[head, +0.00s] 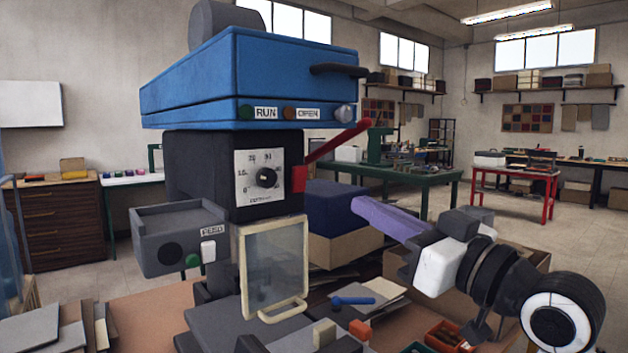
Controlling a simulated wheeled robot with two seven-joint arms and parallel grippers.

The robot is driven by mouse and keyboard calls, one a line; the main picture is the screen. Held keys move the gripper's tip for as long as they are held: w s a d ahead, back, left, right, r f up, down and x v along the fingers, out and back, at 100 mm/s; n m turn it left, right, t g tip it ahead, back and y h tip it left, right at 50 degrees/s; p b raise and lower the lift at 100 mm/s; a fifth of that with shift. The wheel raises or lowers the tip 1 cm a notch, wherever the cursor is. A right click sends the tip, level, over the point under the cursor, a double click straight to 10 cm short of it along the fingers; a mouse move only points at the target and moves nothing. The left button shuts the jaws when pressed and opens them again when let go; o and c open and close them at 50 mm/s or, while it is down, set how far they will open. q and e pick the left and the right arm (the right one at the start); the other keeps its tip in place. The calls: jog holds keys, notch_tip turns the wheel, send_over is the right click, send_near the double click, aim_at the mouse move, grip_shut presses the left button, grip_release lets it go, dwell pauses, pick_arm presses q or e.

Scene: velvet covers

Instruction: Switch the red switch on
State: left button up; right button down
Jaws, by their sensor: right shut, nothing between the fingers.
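The red switch (335,142) is a red lever on the right side of the machine's dark body. Its arm slants up and to the right from a red block beside the white dial plate, and its rounded tip is at the upper right end. My right gripper (364,208) comes in from the right, its purple fingers shut and empty, pointing left. In the picture the fingers are below and to the right of the lever, with a visible gap between them. My left gripper is not in view.
The machine has a blue top (245,75) with a dark handle, a grey side box (180,238) and a clear framed guard (273,265). A dark blue stack on a cardboard box (337,250) stands behind my gripper. Loose pieces and a blue-handled tool (352,300) lie on the bench below.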

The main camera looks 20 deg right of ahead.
jog(key=p, duration=0.2)
send_near(302, 173)
jog(key=x, duration=0.5)
jog(key=shift+w, duration=0.1)
jog(key=shift+w+a+r, duration=0.1)
jog(key=shift+w+a, duration=0.15)
jog(key=shift+w, duration=0.25)
